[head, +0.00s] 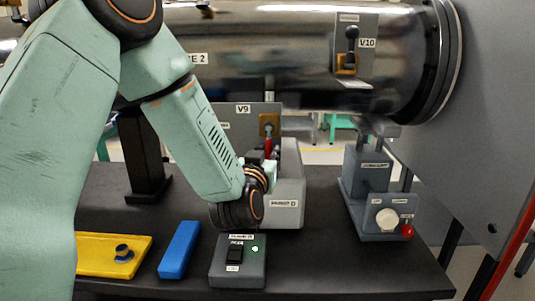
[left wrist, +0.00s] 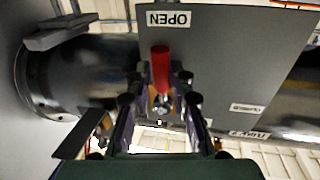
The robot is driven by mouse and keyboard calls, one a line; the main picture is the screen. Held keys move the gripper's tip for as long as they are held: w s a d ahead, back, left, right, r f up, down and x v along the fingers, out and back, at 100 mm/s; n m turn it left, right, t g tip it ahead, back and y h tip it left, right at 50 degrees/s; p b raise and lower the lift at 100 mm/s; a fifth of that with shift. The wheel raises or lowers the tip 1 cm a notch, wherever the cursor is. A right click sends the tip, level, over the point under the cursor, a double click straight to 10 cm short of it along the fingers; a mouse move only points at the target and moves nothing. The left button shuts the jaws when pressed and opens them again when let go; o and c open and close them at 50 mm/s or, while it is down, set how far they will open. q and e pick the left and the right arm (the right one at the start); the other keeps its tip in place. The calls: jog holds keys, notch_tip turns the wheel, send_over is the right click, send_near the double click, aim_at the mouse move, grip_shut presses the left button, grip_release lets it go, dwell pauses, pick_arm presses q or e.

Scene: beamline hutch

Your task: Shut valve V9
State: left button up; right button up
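Valve V9 has an orange-brown mount (head: 269,122) on a grey panel under the big steel pipe, beside its V9 label (head: 243,109). Its red handle (head: 268,147) hangs down from the mount in the head view. In the left wrist view the red handle (left wrist: 160,68) points at the OPEN label (left wrist: 169,18); a CLOSED label (left wrist: 247,107) is off to the side. My left gripper (left wrist: 160,82) is open, its fingers on either side of the handle with gaps showing. In the head view my left wrist partly hides this area. My right gripper is not in view.
Valve V10 (head: 350,62) is on the pipe at upper right. On the dark bench are a grey control box (head: 238,274) with a green light, a blue block (head: 179,249), a yellow plate (head: 98,262) and a grey device (head: 378,197) with a red knob.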

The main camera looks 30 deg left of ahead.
pick_arm(q)
grip_shut()
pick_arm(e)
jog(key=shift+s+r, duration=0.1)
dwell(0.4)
